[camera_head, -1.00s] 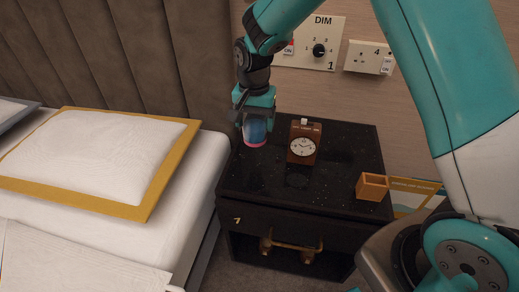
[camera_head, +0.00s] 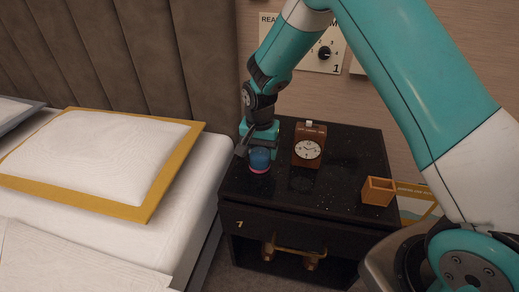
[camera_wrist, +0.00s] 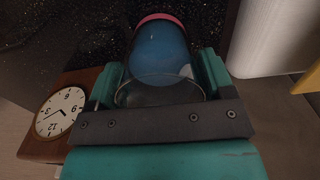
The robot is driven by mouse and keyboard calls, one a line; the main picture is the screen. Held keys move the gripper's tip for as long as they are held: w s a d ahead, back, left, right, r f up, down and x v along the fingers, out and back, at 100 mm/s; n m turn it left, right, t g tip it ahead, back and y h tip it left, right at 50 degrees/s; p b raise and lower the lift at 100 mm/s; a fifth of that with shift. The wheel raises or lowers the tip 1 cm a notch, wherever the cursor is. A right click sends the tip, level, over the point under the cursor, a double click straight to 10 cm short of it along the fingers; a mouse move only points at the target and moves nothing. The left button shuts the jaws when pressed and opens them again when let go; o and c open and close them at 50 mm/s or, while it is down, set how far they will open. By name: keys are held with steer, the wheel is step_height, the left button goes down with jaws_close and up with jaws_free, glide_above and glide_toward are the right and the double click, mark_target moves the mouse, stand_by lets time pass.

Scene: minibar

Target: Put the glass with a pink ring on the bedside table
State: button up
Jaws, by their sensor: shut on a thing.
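The glass with a pink ring (camera_head: 260,160) is blue, with the pink ring at its lower end. It is at the left part of the black bedside table (camera_head: 330,195), beside the clock. My gripper (camera_head: 259,150) is shut on the glass from above. In the wrist view my gripper (camera_wrist: 165,85) has a finger on each side of the glass (camera_wrist: 160,52). The pink ring is at the far end, against the dark speckled tabletop. I cannot tell whether the glass's base touches the tabletop.
A brown clock (camera_head: 308,146) stands close to the right of the glass; it also shows in the wrist view (camera_wrist: 58,112). An orange open box (camera_head: 378,190) is at the table's right edge. The bed (camera_head: 190,180) is to the left. The table's front middle is clear.

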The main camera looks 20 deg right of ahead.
steer(key=shift+f, duration=0.2)
steer(key=o, duration=1.1)
step_height(320, 180, up, 12)
steer(key=p, duration=0.2)
steer(key=s+a+r+n+y, duration=0.1)
steer(key=s+r+n, duration=0.3)
steer(key=s, duration=0.5)
steer(key=s+a+r+n+y, duration=0.1)
steer(key=s+r+n, duration=0.4)
steer(key=s, duration=0.5)
steer(key=s+a+r+n+y, duration=0.2)
steer(key=s+r+n, duration=0.3)
steer(key=s, duration=0.4)
steer(key=shift+s+a+r, duration=0.15)
steer(key=shift+a+r, duration=0.2)
step_height(320, 180, up, 18)
steer(key=p, duration=1.8)
